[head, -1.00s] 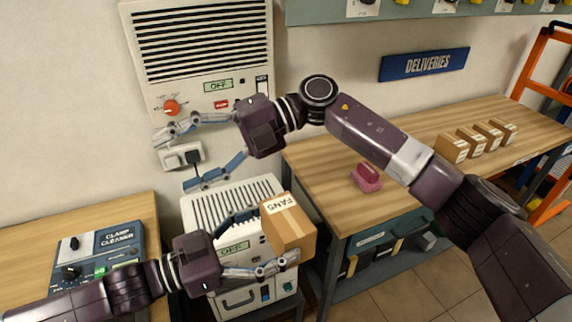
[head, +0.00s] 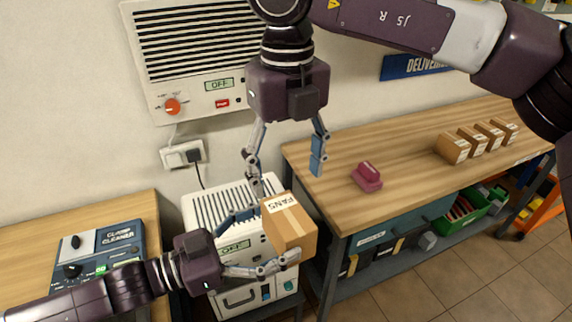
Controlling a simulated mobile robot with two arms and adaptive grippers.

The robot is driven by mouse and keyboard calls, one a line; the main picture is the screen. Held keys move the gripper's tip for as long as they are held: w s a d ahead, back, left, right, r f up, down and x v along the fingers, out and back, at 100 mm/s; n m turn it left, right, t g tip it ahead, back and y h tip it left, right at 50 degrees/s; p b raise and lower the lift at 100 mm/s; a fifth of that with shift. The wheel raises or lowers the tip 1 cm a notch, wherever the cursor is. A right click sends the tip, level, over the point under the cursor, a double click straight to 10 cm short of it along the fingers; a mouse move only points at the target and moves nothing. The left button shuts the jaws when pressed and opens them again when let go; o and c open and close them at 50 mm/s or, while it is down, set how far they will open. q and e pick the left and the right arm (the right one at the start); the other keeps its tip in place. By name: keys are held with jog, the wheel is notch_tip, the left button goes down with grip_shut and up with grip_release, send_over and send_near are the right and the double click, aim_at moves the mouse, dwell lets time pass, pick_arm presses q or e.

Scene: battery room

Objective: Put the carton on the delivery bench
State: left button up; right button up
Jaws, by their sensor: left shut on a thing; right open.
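The carton (head: 290,224) is a brown box labelled FANS, in the middle of the head view, in front of a white cabinet. My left gripper (head: 268,240) is shut on it and holds it from the left, near the bench's left front corner. The delivery bench (head: 330,165) is the wooden-topped bench at right, below the blue DELIVERIES sign (head: 408,66). My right gripper (head: 287,168) is open and empty. It points down above the carton, with its fingers spread left and right. The sign is partly hidden by my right arm.
A pink object (head: 367,177) lies on the bench, and several small brown boxes (head: 455,148) stand in a row farther right. The bench top between them is clear. The clamp cleaner (head: 100,250) sits on the left table. A wall unit (head: 195,60) and plugged socket (head: 184,155) are behind.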

aim_at(287, 213)
notch_tip(287, 213, down, 11)
jog(key=shift+r, duration=0.1)
dwell(0.3)
jog(key=c, duration=1.5)
pick_arm(q)
jog(key=o, duration=1.5)
pick_arm(e)
jog(key=shift+c, duration=0.3)
pick_arm(q)
jog(key=shift+o, duration=0.2)
